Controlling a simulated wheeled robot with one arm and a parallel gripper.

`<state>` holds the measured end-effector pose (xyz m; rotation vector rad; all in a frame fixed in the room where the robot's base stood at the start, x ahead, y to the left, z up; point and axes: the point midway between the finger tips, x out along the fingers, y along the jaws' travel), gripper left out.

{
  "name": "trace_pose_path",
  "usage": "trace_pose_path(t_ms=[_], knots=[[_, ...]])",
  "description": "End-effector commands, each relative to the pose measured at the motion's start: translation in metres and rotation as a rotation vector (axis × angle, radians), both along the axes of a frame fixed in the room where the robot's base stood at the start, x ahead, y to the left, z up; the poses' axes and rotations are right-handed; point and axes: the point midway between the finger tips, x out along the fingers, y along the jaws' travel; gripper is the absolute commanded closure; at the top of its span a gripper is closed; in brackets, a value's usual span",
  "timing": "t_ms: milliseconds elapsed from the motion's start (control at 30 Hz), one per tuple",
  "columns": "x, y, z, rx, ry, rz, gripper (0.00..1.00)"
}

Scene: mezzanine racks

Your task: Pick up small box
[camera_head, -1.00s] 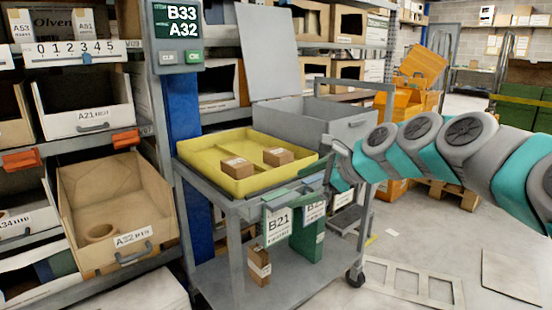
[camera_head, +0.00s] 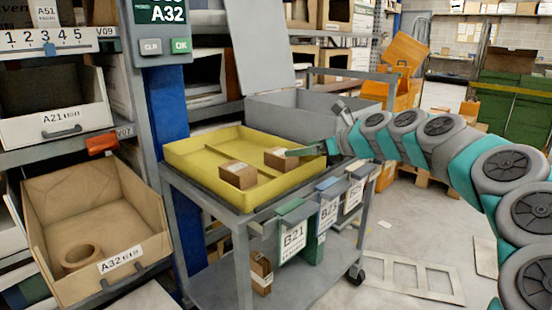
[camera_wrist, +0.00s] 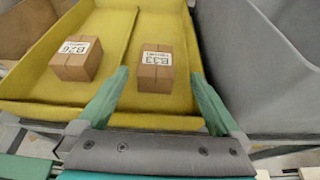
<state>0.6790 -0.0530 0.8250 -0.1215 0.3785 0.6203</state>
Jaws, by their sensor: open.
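Two small brown cardboard boxes lie in a yellow tray (camera_head: 205,151) on a grey cart. The nearer small box (camera_head: 238,175) is in the tray's left compartment; it shows label B26 in the wrist view (camera_wrist: 76,60). The other small box (camera_head: 279,158) is in the right compartment; it shows label B33 in the wrist view (camera_wrist: 155,72). My gripper (camera_wrist: 159,74) is open and empty. Its green fingers point at the B33 box, which lies ahead between their lines. In the head view, my gripper (camera_head: 305,151) is at the tray's right edge beside that box.
A grey lidded bin (camera_head: 310,115) stands behind the tray. Labelled green, blue and grey holders, including B21 (camera_head: 292,237), hang at the cart's front. A rack with bin A32 (camera_head: 120,262) stands left. Another small box (camera_head: 261,272) sits on the cart's lower shelf.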

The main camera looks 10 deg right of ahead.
Motion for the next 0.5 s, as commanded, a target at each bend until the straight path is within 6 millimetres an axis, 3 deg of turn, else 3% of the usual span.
trace_pose_path(t_ms=[500], knots=[[0.041,0.037,-0.028,-0.002,0.002,0.004,0.00]])
